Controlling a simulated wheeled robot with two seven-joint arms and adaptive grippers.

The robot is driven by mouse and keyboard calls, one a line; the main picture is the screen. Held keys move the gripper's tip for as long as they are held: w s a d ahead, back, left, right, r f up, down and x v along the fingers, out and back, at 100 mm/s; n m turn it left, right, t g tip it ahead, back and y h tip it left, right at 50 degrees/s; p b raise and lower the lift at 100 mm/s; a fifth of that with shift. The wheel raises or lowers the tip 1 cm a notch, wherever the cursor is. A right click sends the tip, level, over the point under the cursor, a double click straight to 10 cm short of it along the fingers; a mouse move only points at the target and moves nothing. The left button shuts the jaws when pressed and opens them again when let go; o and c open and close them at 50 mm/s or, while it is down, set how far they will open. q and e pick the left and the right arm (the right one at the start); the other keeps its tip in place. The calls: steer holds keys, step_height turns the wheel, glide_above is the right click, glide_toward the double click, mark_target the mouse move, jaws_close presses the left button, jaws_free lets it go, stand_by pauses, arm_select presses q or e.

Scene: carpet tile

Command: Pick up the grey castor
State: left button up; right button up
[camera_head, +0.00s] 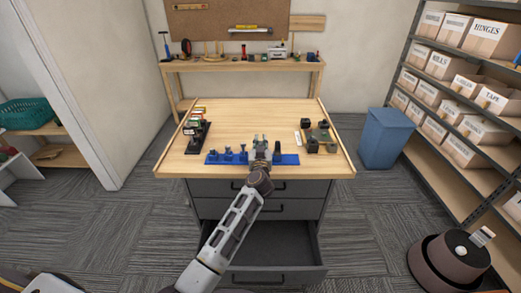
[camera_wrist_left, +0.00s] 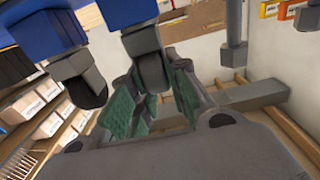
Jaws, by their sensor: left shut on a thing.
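The grey castor (camera_wrist_left: 152,70) shows in the left wrist view between the green-padded fingers of my left gripper (camera_wrist_left: 153,95), which is shut on it. A blue part (camera_wrist_left: 125,10) is right against the castor's mount in that view; I cannot tell whether they are joined. In the head view my left gripper (camera_head: 260,143) is over the blue rack (camera_head: 290,160) at the bench's front. It hides most of the castor there. A dark castor (camera_head: 277,151) stands just right of the gripper. My right gripper is not in view.
Small blue pieces (camera_head: 228,154) stand along the rack's left part. A black holder (camera_head: 197,137) is at the bench's left, and a wooden tray with dark blocks (camera_head: 320,138) at its right. The bench's (camera_head: 250,112) back middle is clear. A lower drawer (camera_head: 265,243) is open.

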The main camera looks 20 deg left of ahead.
arm_select(q)
steer(key=shift+r, duration=0.1)
jaws_close()
steer(key=shift+r+p, duration=0.4)
steer(key=shift+r, duration=0.45)
step_height(320, 180, up, 7)
steer(key=shift+f+p, duration=0.1)
steer(key=shift+p, duration=1)
steer(key=shift+r, duration=0.65)
